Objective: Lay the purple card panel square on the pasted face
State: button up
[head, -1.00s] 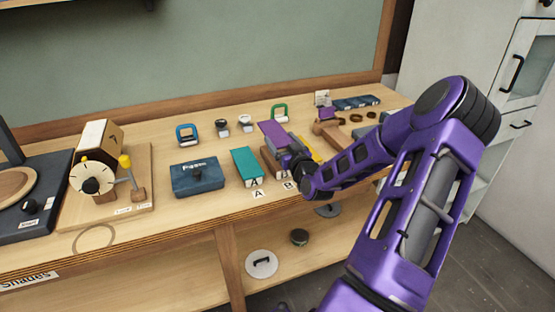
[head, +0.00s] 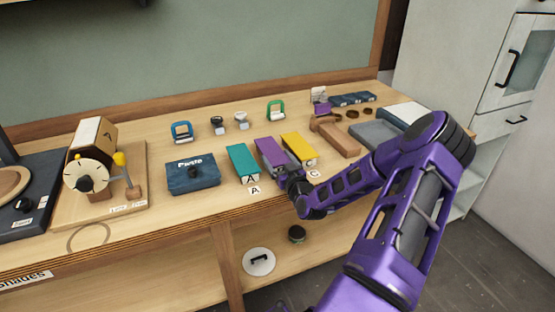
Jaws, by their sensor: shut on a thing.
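The purple card panel (head: 269,148) lies between the teal and yellow panels, at about their height. My gripper (head: 284,170) is shut on its near end. Its fingers are small here, and my wrist hides the near end of the stand under the panel. I cannot tell whether the panel touches that stand. I cannot make out paste on any face.
The teal panel (head: 242,162) on stand A is close on the left, the yellow panel (head: 299,148) on stand C close on the right.

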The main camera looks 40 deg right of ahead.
jog(key=shift+f, duration=0.2)
jog(key=o, duration=1.1)
jog(key=shift+r+p, duration=0.15)
jog(key=shift+p, duration=0.2)
